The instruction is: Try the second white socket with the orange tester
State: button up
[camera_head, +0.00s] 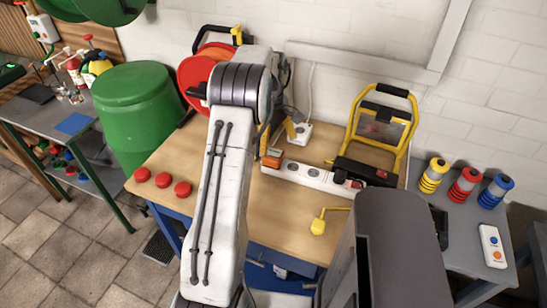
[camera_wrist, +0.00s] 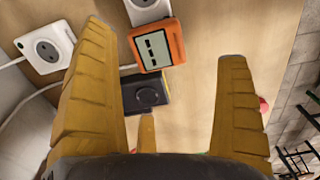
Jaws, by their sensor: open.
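The orange tester (camera_head: 271,158), with a grey screen, is at the left end of the white socket strip (camera_head: 325,180). In the wrist view the tester (camera_wrist: 172,43) overlaps the strip's end (camera_wrist: 148,12); I cannot tell whether it is plugged in. The strip's visible round sockets look empty. A separate white socket box (camera_head: 302,131) stands behind the strip and shows at upper left in the wrist view (camera_wrist: 45,48). My gripper (camera_wrist: 165,43) is open and empty, its yellow fingers apart on either side of the tester in the picture. My arm hides part of the table.
A black box with a knob (camera_wrist: 147,93) lies beside the tester. A yellow-framed work light (camera_head: 383,118) and a dark tool are near the strip's right end. A yellow hooked item (camera_head: 318,226) lies in front. Red caps (camera_head: 163,180) sit at the table's left. A cable reel (camera_head: 200,72) stands behind.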

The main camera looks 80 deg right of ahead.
aim_at(272, 153)
jog(key=shift+f, duration=0.1)
jog(key=shift+f, duration=0.95)
jog(key=shift+f, duration=0.1)
jog(key=shift+f+p, duration=0.95)
jog(key=shift+f, duration=1.55)
jog(key=c, duration=1.2)
jog(key=shift+d+r, duration=0.1)
jog(key=shift+r, duration=0.1)
jog(key=shift+c, duration=0.2)
